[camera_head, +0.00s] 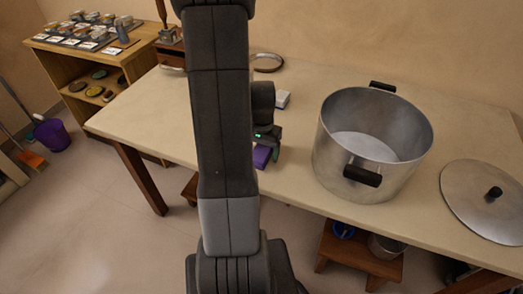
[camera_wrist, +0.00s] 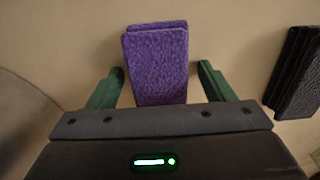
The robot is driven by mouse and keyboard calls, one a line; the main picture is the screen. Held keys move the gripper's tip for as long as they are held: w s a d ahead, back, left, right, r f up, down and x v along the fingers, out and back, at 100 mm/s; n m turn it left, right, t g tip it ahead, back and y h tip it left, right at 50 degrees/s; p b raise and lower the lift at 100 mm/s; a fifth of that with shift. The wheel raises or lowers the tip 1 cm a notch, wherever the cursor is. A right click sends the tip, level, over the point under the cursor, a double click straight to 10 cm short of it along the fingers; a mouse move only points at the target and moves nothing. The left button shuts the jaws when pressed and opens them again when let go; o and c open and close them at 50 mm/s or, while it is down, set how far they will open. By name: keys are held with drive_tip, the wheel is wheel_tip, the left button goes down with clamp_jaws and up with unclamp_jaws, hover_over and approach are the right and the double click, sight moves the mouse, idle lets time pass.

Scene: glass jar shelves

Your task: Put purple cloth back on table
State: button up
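The purple cloth (camera_head: 262,157) is a folded, thick rectangular block on the table (camera_head: 300,180), near its front edge and left of the big pot. In the wrist view the purple cloth (camera_wrist: 157,65) lies between the two green fingers of my gripper (camera_wrist: 160,72). In the head view my gripper (camera_head: 268,146) points down at the cloth, partly hidden behind my arm. Whether the cloth rests fully on the tabletop is hard to tell.
A large metal pot (camera_head: 335,150) stands right of my gripper, with its lid (camera_head: 480,205) further right. A white box (camera_head: 283,99) and a ring (camera_head: 268,63) lie behind. A black ridged object (camera_wrist: 298,75) is at the wrist view's right. The table's left side is clear.

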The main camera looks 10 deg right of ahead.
drive_tip(key=shift+r, duration=0.1)
idle(0.5)
drive_tip(key=shift+r+p, duration=3)
drive_tip(key=shift+r, duration=0.9)
wheel_tip(320, 180, up, 14)
drive_tip(key=shift+f, duration=0.2)
wheel_tip(320, 180, down, 14)
drive_tip(key=shift+f, duration=0.1)
drive_tip(key=shift+r, duration=0.2)
